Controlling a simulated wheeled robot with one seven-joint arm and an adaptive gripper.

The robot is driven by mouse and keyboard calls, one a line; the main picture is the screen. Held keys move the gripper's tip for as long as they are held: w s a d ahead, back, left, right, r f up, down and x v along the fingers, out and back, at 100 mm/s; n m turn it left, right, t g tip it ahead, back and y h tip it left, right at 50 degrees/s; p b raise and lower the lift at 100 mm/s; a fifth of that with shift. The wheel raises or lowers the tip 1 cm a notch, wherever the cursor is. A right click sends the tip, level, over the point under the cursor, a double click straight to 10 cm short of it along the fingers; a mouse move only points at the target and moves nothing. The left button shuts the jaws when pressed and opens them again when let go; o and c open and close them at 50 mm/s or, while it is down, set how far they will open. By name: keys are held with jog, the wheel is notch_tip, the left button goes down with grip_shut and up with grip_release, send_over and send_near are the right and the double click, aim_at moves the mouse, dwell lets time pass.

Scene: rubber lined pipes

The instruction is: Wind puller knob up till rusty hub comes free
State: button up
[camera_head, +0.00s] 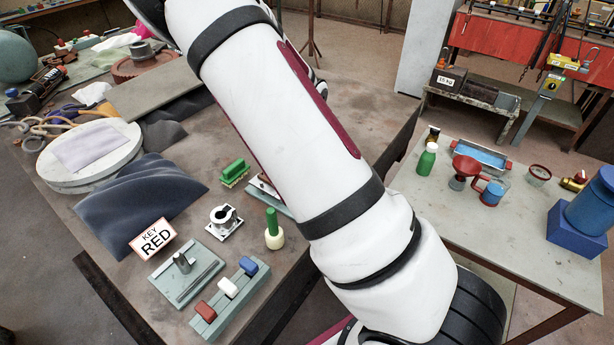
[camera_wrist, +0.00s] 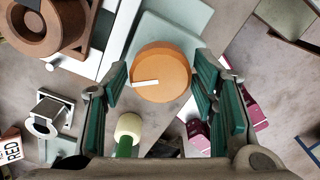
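An orange round knob (camera_wrist: 170,75) with a white mark on its top shows in the wrist view, in front of a pale grey-green plate. My gripper (camera_wrist: 163,85) is open, with its green-padded fingers on the left and right of the knob and a visible gap on each side. I cannot tell whether the fingertips reach down to its height. A rusty brown hub-like part (camera_wrist: 38,28) with a round bore is at the upper left of the wrist view, cut off by the frame edge. In the head view my arm hides the knob and my gripper.
A green-handled tool (camera_head: 273,230) with a cream base, a silver bearing block (camera_head: 223,218) and a KEY RED sign (camera_head: 152,238) stand on the brown bench. Colored blocks sit on a rail (camera_head: 230,300). A side table (camera_head: 480,215) at right holds several containers.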

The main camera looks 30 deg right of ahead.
jog(key=shift+o, duration=0.2)
notch_tip(320, 180, up, 12)
dwell(0.6)
dwell(0.4)
jog(key=s+a+r+m+t, duration=0.2)
jog(key=s+a+r+m, duration=0.4)
jog(key=m, duration=0.8)
jog(key=s+a+r+m+t, duration=0.3)
jog(key=s+a+r+m, duration=0.4)
jog(key=s+r+m, duration=0.4)
jog(key=s+m, duration=0.2)
jog(key=s, duration=0.2)
jog(key=shift+s+r+m+t, duration=0.2)
jog(key=shift+r+m+t, duration=0.1)
jog(key=shift+r+m, duration=0.1)
